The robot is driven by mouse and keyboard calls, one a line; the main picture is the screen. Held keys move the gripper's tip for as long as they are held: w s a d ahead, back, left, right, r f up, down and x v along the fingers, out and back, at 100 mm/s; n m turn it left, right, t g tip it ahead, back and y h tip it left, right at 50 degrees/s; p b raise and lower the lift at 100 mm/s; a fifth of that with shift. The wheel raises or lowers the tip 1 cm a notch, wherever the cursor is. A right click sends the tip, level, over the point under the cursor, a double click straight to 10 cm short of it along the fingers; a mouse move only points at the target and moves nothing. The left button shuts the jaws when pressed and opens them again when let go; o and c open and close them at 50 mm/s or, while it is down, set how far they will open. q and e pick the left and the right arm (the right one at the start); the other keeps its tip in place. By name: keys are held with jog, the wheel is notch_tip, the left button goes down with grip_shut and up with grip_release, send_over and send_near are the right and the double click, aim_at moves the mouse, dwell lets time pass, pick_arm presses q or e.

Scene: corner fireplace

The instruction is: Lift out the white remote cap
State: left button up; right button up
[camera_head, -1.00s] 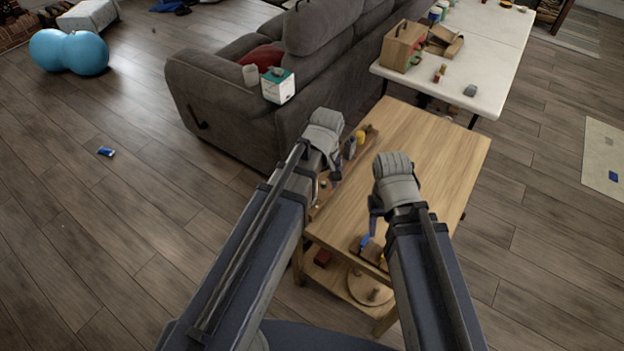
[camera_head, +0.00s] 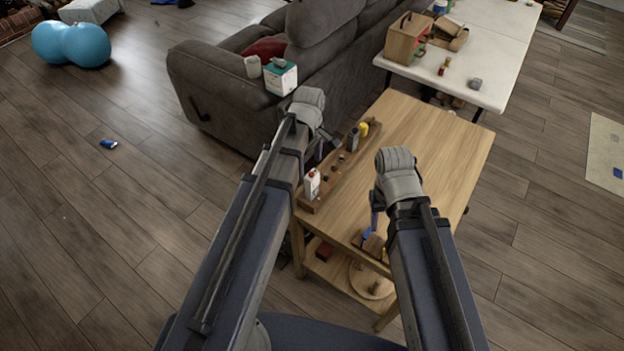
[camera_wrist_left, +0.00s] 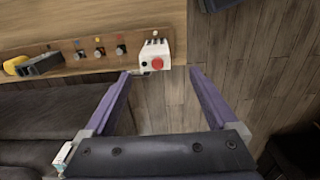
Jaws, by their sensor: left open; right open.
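The white remote piece (camera_head: 312,184), with a red spot, stands at the near end of a long brown wooden rack (camera_head: 337,177) on the wooden table. In the left wrist view the white piece (camera_wrist_left: 155,57) shows a red round button and dark slots or prongs at its top. My left gripper (camera_head: 324,150) is open and empty above the rack's left side. In the left wrist view the white piece lies just beyond and between the open fingertips (camera_wrist_left: 160,73), apart from them. My right gripper (camera_head: 376,212) is open over the table's near edge, its fingers partly hidden.
The rack also holds several small dark knobs, a black piece (camera_head: 353,139) and a yellow piece (camera_head: 363,128). A grey sofa (camera_head: 235,95) stands close on the left. The tabletop (camera_head: 430,150) right of the rack is clear. A white table (camera_head: 490,60) is behind.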

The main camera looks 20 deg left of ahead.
aim_at(312, 173)
pick_arm(q)
jog(key=f+b, duration=0.5)
jog(key=shift+w+d+f, duration=0.1)
jog(key=shift+w+d, duration=0.15)
jog(key=shift+d, duration=0.05)
jog(key=c, duration=1.3)
